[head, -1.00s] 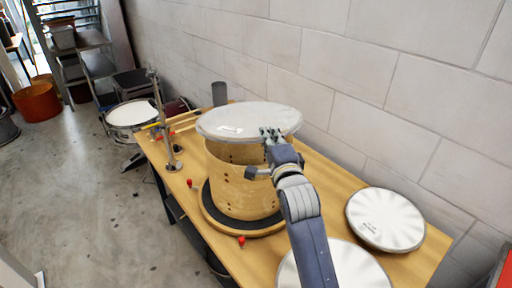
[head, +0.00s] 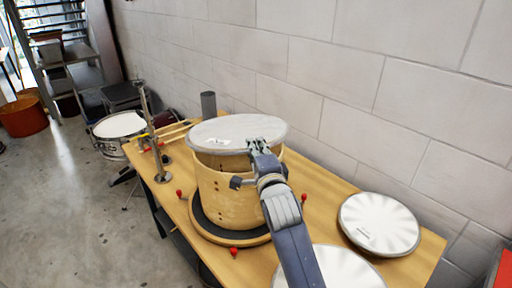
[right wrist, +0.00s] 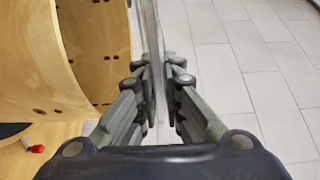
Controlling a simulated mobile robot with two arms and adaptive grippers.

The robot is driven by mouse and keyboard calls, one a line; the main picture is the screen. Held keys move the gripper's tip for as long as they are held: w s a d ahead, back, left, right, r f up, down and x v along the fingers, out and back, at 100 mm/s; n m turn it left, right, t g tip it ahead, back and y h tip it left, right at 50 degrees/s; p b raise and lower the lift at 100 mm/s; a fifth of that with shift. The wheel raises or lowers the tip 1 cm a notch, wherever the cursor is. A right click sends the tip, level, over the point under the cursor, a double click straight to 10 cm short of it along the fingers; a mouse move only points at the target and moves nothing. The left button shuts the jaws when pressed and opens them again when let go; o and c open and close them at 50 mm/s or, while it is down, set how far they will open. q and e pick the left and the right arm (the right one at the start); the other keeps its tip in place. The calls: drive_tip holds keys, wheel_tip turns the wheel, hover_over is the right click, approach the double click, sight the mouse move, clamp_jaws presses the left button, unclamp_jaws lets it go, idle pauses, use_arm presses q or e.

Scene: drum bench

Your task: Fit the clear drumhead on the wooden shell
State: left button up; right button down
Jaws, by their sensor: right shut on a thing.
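The clear drumhead (head: 238,130) is a pale, see-through disc with a small white label. My right gripper (head: 265,146) is shut on its near right rim and holds it over the wooden shell (head: 226,193). A gap shows between the drumhead and the shell's top edge at the front; whether they touch at the back I cannot tell. In the right wrist view the drumhead (right wrist: 153,45) is edge-on between the two fingers (right wrist: 157,90), with the shell (right wrist: 50,60) to the left. The shell stands upright on a round dark-topped base (head: 203,226). My left gripper is not in view.
Two white drumheads lie on the bench, one at the right (head: 379,222) and one at the front (head: 335,268). Red knobs (head: 234,251) surround the base. A metal stand (head: 150,125), drumsticks and a grey cylinder (head: 208,104) are at the back left. A wall runs behind.

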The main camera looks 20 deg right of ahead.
drive_tip(key=shift+f+b, duration=1.05)
drive_tip(key=shift+f, duration=0.55)
drive_tip(key=c, duration=0.8)
unclamp_jaws()
drive_tip(key=shift+c, duration=0.2)
drive_tip(key=shift+f, duration=0.15)
drive_tip(key=s+a, duration=0.1)
drive_tip(key=s, duration=0.6)
drive_tip(key=shift+s+a+r, duration=0.15)
drive_tip(key=shift+s+r, duration=0.15)
